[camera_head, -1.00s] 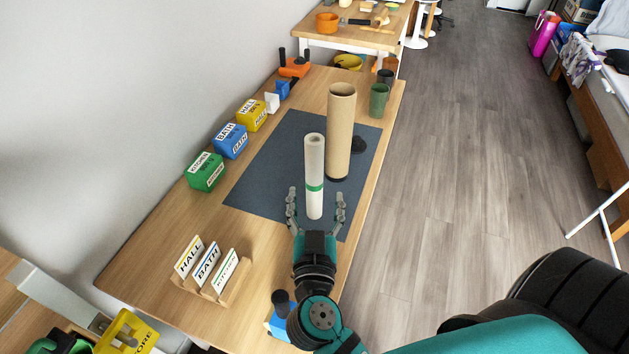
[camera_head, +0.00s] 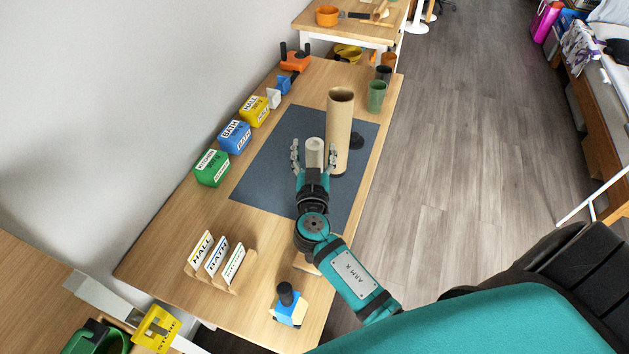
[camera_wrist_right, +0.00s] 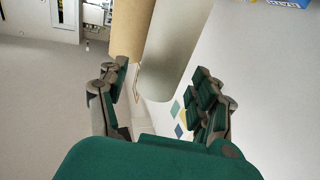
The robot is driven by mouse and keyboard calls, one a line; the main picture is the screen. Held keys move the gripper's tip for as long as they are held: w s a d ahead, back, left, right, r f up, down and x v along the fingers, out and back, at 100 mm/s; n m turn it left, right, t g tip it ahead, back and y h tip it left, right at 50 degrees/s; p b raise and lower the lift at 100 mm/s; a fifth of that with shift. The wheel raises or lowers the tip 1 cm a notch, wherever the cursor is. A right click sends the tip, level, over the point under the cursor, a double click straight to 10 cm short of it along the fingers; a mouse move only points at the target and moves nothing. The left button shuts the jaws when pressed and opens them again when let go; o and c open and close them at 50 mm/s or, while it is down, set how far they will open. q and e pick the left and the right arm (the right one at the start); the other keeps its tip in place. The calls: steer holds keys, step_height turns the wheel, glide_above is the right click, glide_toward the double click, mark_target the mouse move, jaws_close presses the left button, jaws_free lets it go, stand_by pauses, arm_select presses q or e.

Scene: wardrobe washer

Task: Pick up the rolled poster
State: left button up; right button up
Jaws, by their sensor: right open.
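The rolled poster (camera_head: 314,147), pale and tube-shaped, stands at the dark mat beside a taller brown cardboard tube (camera_head: 340,115). My right gripper (camera_head: 314,158) is open, with one finger on each side of the poster's upper part. Its hand and arm hide the poster's lower part in the head view. In the right wrist view the poster (camera_wrist_right: 172,50) reaches between the spread fingers of the gripper (camera_wrist_right: 162,95), with the tube (camera_wrist_right: 130,30) close on its left. I cannot tell whether a finger touches either one. My left gripper is out of view.
The dark mat (camera_head: 265,165) lies on the wooden table. A black round piece (camera_head: 356,141) and a green cup (camera_head: 377,96) are near the tube. Labelled green, blue and yellow boxes line the wall side. A card rack (camera_head: 215,265) and a blue-and-black item (camera_head: 288,305) stand nearer.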

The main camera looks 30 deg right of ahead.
steer(key=shift+w+d, duration=0.4)
steer(key=shift+w, duration=0.2)
jaws_close()
